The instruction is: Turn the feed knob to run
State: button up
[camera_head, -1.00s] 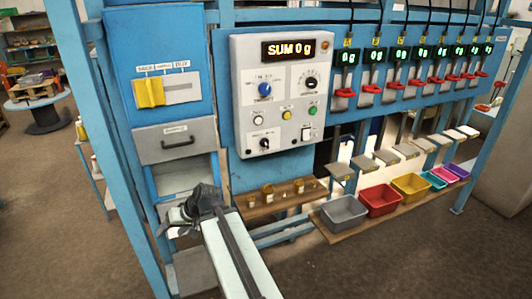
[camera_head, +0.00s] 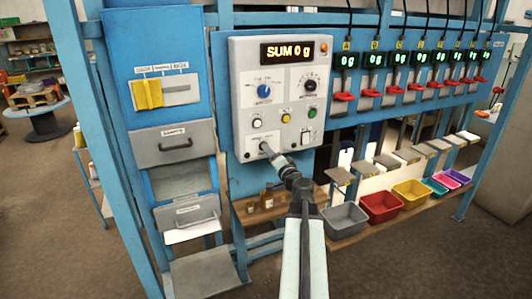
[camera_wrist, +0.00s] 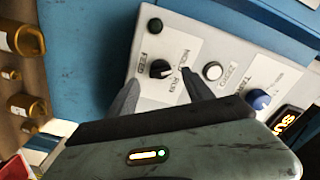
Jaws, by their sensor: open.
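The feed knob (camera_wrist: 160,69) is small, black and round, on the grey control panel (camera_wrist: 205,42) beside the printed word FEED in the wrist view. HOLD and RUN labels seem to be printed next to it. Which way its pointer faces is too small to tell. My gripper (camera_wrist: 159,77) is open, with one dark finger on each side of the knob in that view; I cannot tell whether they touch it. In the head view my gripper (camera_head: 267,150) is at the panel's lower left and hides the knob.
Coloured bins, including a grey bin (camera_head: 345,220), stand to the right.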

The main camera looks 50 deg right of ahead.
jog(key=x, duration=0.4)
grip_shut()
jog(key=shift+a+m, duration=0.1)
jog(key=shift+m, duration=0.2)
jog(key=m, duration=1.1)
jog(key=shift+r, duration=0.2)
jog(key=shift+m, duration=0.3)
grip_release()
